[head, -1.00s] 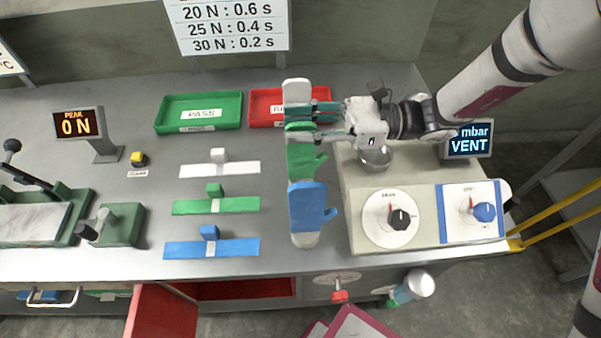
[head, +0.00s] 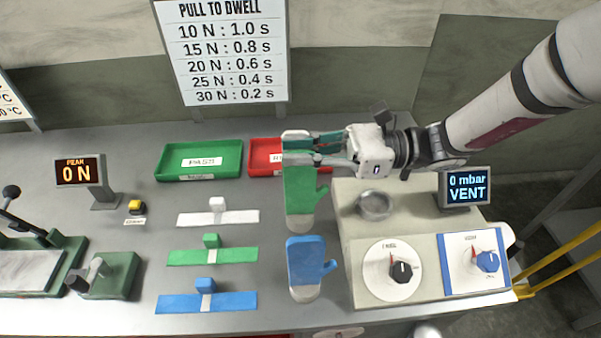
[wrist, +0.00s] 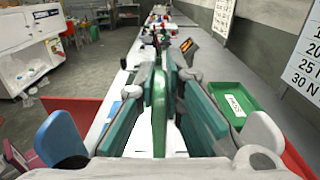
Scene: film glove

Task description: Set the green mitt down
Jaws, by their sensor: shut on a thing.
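The green mitt (head: 300,190) hangs below my gripper's fingers in the head view, thumb to the right, with a pale cuff at its lower end. My gripper (head: 312,148) is shut on it. In the wrist view the mitt (wrist: 159,100) shows edge-on between the two teal finger pads. The blue mitt (head: 306,262) is just in front of it, with a pale cuff; it also shows at the left of the wrist view (wrist: 60,140). A white mitt (wrist: 262,135) shows at the right of the wrist view. Whether the green mitt touches anything below is unclear.
White (head: 240,217), green (head: 185,257) and blue (head: 180,303) strips with small blocks lie left of the mitts. Behind them are a green tray (head: 170,175) and a red tray (head: 262,150). A control console (head: 435,225) stands close on the right. Bench is bare between strips and mitts.

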